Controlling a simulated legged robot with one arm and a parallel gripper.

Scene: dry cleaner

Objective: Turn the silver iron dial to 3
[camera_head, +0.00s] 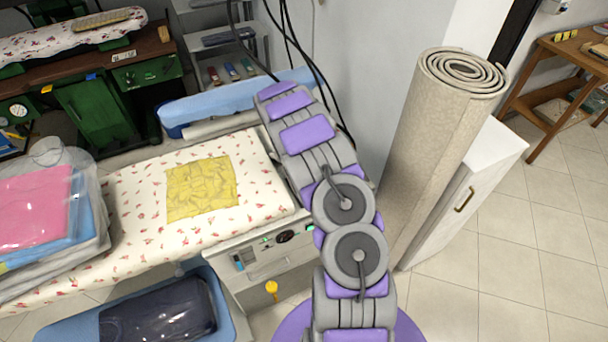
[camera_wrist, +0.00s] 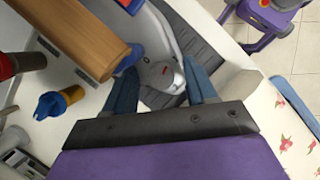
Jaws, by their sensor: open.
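In the head view my arm reaches away toward the back shelf, and my gripper and the iron's dial are hidden there.
In the head view a floral ironing table (camera_head: 130,215) with a yellow cloth (camera_head: 202,188) is left of my arm; a rolled carpet (camera_head: 435,140) stands right.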

